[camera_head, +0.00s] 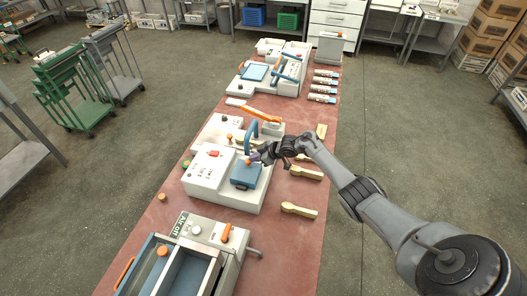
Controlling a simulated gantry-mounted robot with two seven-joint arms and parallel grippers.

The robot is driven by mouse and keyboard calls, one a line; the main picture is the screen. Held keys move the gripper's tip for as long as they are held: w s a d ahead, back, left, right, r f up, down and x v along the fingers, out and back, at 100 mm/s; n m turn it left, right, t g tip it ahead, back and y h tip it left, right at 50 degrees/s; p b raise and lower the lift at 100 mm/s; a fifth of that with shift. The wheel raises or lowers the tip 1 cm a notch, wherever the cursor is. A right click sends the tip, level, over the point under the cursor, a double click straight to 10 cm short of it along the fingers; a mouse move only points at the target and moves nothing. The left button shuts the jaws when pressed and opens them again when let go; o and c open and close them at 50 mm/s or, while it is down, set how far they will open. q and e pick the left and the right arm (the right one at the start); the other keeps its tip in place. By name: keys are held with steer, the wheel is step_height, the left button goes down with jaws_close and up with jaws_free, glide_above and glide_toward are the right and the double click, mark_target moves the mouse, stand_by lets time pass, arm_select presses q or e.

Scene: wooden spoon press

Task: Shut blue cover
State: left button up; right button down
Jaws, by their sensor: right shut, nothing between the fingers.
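The blue cover (245,176) is on the white press box (228,190) in the middle of the table. I cannot tell whether it lies fully flat. My right gripper (256,157) comes in from the right and is shut and empty. Its tips are at the cover's far right edge; I cannot tell whether they touch it. A blue curved handle (249,136) rises just behind the gripper, and the gripper hides part of its base. My left gripper is not in view.
Wooden spoons (299,210) lie along the table's right side, under and beside my right arm. An orange-handled device (262,115) stands just behind. A grey bin unit (190,262) stands in front. Another machine with a blue panel (254,72) is farther back.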

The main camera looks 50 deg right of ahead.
steer(key=w+r+p+v, duration=0.2)
steer(key=p+v, duration=0.2)
steer(key=v, duration=0.9)
steer(key=s+a+f+g+y+p, duration=0.1)
steer(key=s+a+f+g+p, duration=0.15)
steer(key=s+a+f, duration=0.55)
steer(key=s+a+f+p, duration=0.15)
steer(key=s+a, duration=0.35)
steer(key=a, duration=0.5)
steer(key=s+a+f+p, duration=0.1)
steer(key=s+a+p, duration=0.3)
steer(key=a, duration=0.7)
steer(key=s+a+r+h, duration=0.1)
steer(key=s+a+r, duration=0.3)
steer(key=a+r, duration=0.25)
steer(key=s+d+r+m+g+h+p, duration=0.1)
steer(key=s+r, duration=0.5)
steer(key=r, duration=0.7)
steer(key=shift+d+m+g+h, duration=0.25)
steer(key=shift+m+g+h, duration=0.55)
steer(key=shift+m+g, duration=0.3)
